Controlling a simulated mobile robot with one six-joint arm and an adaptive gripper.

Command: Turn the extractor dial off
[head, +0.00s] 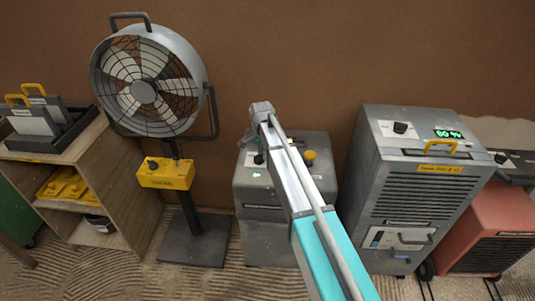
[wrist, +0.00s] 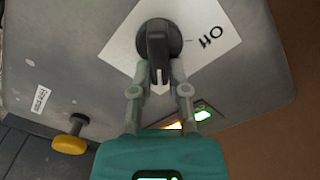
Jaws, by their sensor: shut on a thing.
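The extractor is the grey box (head: 262,196) in the middle of the head view, partly hidden behind my arm. Its black dial (wrist: 158,38) sits on a white diamond-shaped plate (wrist: 203,22) in the wrist view. The word "Off" shows on the plate to the right of the dial, rotated in the picture. The dial's raised grip runs up and down in the picture, not toward that word. My gripper (wrist: 159,70) is shut on the dial's grip, one finger on each side. In the head view my arm hides the gripper.
An orange light (wrist: 172,126) and a green light (wrist: 203,113) glow near the right finger. A yellow-capped knob (wrist: 69,145) stands lower left. A fan (head: 145,90) stands left of the extractor, and a tall grey unit (head: 410,190) stands close on its right.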

